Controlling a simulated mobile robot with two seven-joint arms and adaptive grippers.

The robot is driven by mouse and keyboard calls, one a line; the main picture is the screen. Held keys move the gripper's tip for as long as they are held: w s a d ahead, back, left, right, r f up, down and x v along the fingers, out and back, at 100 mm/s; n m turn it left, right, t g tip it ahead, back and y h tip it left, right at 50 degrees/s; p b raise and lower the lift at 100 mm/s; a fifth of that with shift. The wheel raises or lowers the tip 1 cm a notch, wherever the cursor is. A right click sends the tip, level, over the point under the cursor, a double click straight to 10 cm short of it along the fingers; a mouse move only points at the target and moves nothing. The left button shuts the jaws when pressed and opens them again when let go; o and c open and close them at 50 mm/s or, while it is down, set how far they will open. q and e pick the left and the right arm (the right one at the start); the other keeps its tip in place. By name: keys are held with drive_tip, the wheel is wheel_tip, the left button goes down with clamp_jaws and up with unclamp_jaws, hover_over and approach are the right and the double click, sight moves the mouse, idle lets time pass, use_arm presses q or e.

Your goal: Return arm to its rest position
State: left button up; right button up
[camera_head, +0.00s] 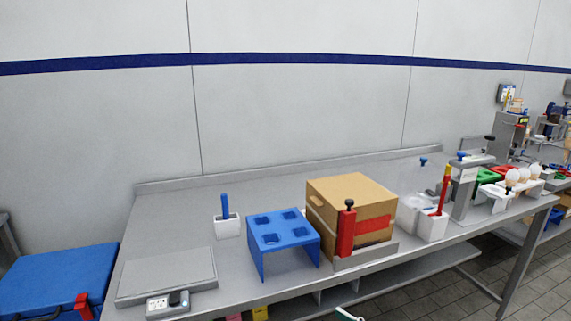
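Neither of my grippers shows in the head view, and no arm can be made out over the table. What either gripper holds cannot be seen.
On the table stand a flat scale (168,275), a white holder (227,227) with a blue stick, a blue stand (283,236) with square holes, a cardboard box (350,198) and a red-handled clamp (346,230). A blue case (55,275) is at the left.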

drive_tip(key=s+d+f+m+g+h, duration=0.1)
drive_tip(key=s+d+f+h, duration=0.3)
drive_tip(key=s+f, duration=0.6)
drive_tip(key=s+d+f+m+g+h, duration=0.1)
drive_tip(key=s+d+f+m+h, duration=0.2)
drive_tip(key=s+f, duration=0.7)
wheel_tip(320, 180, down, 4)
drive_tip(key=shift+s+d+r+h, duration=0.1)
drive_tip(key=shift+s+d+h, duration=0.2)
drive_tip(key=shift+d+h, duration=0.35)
